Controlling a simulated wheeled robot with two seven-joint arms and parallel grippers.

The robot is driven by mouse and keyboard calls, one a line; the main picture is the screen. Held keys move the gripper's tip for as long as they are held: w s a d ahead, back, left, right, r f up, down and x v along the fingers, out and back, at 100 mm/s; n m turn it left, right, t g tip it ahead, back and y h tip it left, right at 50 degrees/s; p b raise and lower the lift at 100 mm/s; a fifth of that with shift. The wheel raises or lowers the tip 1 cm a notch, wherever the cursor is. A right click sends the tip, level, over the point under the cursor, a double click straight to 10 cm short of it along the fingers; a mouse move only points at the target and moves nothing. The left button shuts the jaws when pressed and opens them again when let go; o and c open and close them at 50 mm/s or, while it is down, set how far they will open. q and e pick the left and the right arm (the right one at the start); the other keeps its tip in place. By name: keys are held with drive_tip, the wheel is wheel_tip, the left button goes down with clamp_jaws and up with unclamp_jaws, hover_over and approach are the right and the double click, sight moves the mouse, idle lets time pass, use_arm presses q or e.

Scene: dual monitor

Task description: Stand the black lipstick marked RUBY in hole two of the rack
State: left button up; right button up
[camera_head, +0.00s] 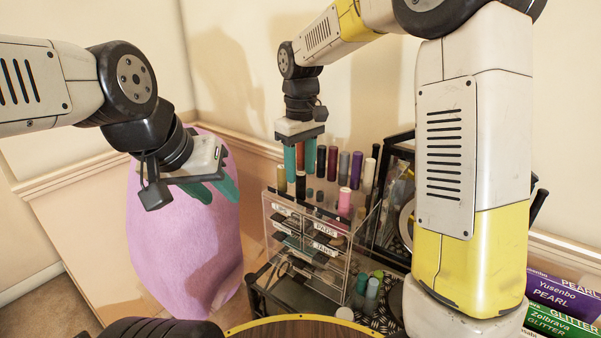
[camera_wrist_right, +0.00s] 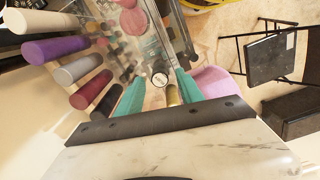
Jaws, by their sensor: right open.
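The rack is the top of a clear drawer organizer (camera_head: 310,228), with several lipsticks standing in it. My right gripper (camera_head: 300,177) points down over its back left part, fingers apart. A dark tube (camera_head: 300,187) stands just below its fingertips. In the right wrist view, a round cap end with a dark rim and small marking (camera_wrist_right: 160,79) shows between the fingertips (camera_wrist_right: 160,78); the marking is too small to read. I cannot tell whether it is RUBY, nor which hole is two. My left gripper (camera_head: 212,190) is open and empty, left of the organizer.
Taller tubes, including a dark red one (camera_head: 321,160) and a purple one (camera_head: 356,170), stand close beside my right gripper. A gold tube (camera_head: 281,178) and a pink one (camera_head: 344,202) stand nearby. A pink rounded chair back (camera_head: 180,240) is at left; boxes (camera_head: 565,298) lie at right.

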sight(301, 174)
wheel_tip(301, 174, up, 9)
drive_tip(key=s+d+r+m+t+y, duration=0.1)
drive_tip(key=s+d+r+m+t, duration=0.15)
drive_tip(key=s+d, duration=0.6)
drive_tip(key=s+d+f+m+t, duration=0.2)
drive_tip(key=s+d, duration=0.1)
drive_tip(key=s, duration=0.2)
drive_tip(key=s+d+f+m+t+y, duration=0.1)
drive_tip(key=s+d+f+m, duration=0.1)
drive_tip(key=s, duration=0.4)
drive_tip(key=shift+s+d+f+m+t, duration=0.15)
drive_tip(key=shift+d+f+m+t, duration=0.25)
drive_tip(key=shift+f+m, duration=0.35)
drive_tip(key=shift+o, duration=0.5)
